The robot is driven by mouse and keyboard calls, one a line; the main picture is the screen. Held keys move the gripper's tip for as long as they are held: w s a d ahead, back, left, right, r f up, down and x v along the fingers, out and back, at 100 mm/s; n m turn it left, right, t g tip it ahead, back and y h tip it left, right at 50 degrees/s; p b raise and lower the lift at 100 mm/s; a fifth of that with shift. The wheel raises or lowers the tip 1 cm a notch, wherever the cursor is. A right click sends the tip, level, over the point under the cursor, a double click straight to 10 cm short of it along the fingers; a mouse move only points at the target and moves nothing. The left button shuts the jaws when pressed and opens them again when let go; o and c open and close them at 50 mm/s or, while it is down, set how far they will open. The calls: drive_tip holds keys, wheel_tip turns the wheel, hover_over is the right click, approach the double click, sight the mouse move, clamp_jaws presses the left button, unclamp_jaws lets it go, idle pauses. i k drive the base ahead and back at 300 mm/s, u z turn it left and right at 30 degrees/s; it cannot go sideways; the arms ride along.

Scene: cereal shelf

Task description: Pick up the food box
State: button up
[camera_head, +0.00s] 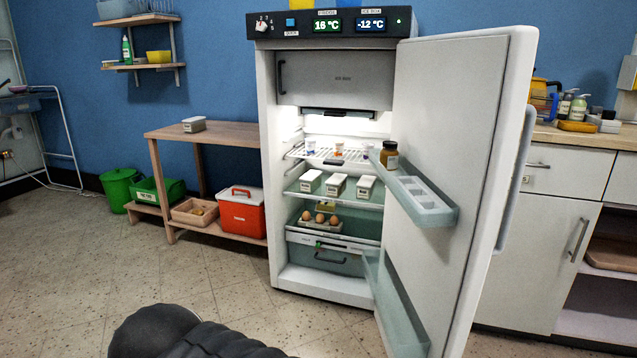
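A small white food box (194,124) with a grey lid sits alone on top of the wooden side table. Three similar white boxes with labels stand in a row on the middle glass shelf of the open fridge: the left box (310,181), the middle box (336,185) and the right box (365,188). The picture does not show which of these the task means. A dark part of my own arm shows at the bottom edge, well apart from all the boxes. My gripper's fingers are not in view.
The fridge (330,290) stands with its door (440,150) swung wide open to the right. The wooden table (215,136) has a red cooler (241,212) and a wooden tray (194,222) on its lower shelf. A counter (570,135) is at right. Floor before the fridge is clear.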

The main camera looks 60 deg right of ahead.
sight(336, 184)
drive_tip(key=z, duration=0.15)
drive_tip(key=i, duration=1.9)
drive_tip(key=z, duration=0.95)
drive_tip(key=i, duration=1.15)
drive_tip(key=z, duration=1.65)
drive_tip(key=i, duration=0.65)
drive_tip(key=z, duration=0.5)
